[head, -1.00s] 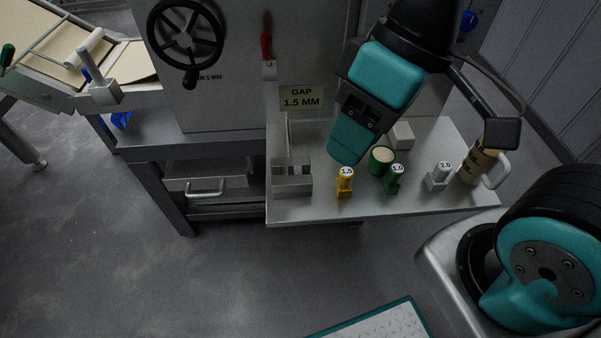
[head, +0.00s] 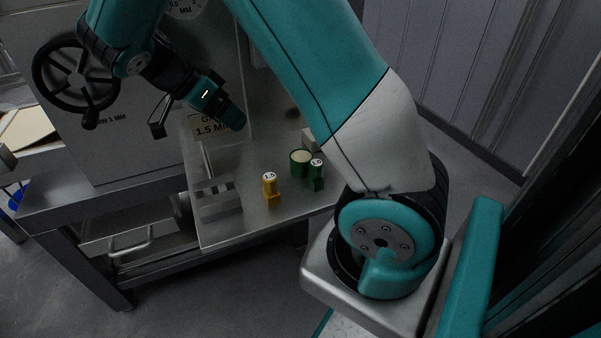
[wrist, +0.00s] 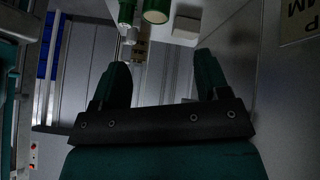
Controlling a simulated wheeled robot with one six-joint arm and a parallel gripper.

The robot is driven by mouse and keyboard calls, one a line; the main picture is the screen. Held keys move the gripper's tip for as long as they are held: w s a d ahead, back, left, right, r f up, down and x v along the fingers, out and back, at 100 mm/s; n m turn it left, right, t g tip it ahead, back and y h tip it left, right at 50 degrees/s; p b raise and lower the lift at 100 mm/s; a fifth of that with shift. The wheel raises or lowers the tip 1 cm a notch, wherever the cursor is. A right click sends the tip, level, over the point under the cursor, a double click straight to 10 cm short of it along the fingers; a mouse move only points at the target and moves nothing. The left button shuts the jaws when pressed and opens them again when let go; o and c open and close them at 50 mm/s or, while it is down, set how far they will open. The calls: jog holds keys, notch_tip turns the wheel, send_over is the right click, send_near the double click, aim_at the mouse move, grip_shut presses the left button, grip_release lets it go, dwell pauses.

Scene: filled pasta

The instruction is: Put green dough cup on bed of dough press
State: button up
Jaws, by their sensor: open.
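The green dough cup (head: 300,170) stands upright on the steel shelf (head: 240,228), with pale dough showing at its top. In the wrist view the cup (wrist: 156,12) shows at the top edge, partly cut off, beyond the fingertips. My gripper (head: 224,108) is to the upper left of the cup in the head view, apart from it, in front of the grey machine. In the wrist view its two dark green fingers (wrist: 162,68) stand apart with nothing between them. I cannot make out the press bed for certain.
A green 1.0 block (head: 317,178) stands close beside the cup, and a yellow 1.5 block (head: 270,190) nearer the front. A grey slotted holder (head: 217,205) is at the shelf's left. The grey machine carries a black handwheel (head: 75,75) and a gap sign (head: 211,128).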

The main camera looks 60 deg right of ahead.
notch_tip(320, 180, down, 2)
jog(key=d+m+g, duration=0.2)
jog(key=m, duration=0.3)
jog(key=m+b, duration=0.1)
jog(key=b, duration=0.4)
send_near(296, 156)
jog(key=shift+h, duration=0.4)
jog(key=x, duration=0.5)
jog(key=shift+a+f, duration=0.1)
jog(key=shift+a, duration=0.15)
jog(key=b+x, duration=0.1)
jog(key=x, duration=0.4)
jog(key=shift+f+b, duration=0.2)
jog(key=shift+b, duration=0.1)
jog(key=c, duration=0.7)
